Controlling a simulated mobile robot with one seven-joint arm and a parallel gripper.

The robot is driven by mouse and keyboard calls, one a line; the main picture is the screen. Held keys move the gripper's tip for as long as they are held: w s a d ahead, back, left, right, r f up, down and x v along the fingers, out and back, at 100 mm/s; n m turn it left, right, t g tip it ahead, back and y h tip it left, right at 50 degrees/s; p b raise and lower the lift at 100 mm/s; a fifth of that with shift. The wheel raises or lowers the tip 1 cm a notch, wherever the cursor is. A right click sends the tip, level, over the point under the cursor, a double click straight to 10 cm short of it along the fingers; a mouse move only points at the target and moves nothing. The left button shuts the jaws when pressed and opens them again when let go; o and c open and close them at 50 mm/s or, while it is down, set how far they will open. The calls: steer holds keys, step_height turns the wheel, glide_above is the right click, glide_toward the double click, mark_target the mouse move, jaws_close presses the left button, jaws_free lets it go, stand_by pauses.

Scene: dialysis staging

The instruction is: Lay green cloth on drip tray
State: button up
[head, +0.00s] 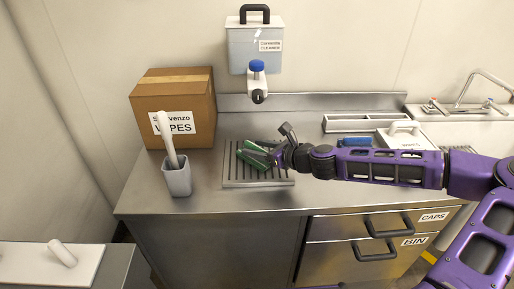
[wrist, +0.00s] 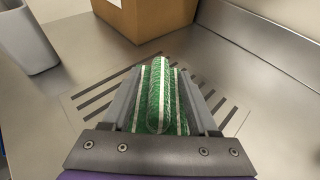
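The green cloth (head: 251,159), rolled and striped with white, is at the drip tray in the head view. In the wrist view the cloth (wrist: 158,95) fills the space between the two grey fingers of my gripper (wrist: 162,100), which appears shut on it. In the head view my gripper (head: 264,153) reaches in from the right, over the tray. The drip tray (head: 232,179) is a slotted metal panel in the counter; its slots also show in the wrist view (wrist: 95,98). I cannot tell whether the cloth touches the tray.
A cardboard wipes box (head: 150,96) and a grey cup with a white-handled brush (head: 178,181) stand left of the tray. A dispenser (head: 257,80) hangs above it. To the right are a white lidded wipes container (head: 408,138) and a blue item (head: 353,141).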

steer(key=shift+r, duration=0.15)
steer(key=shift+s+d+r, duration=0.1)
steer(key=shift+d, duration=0.05)
steer(key=p+v, duration=0.2)
steer(key=v, duration=0.9)
steer(key=shift+s+d, duration=0.2)
steer(key=shift+s, duration=0.05)
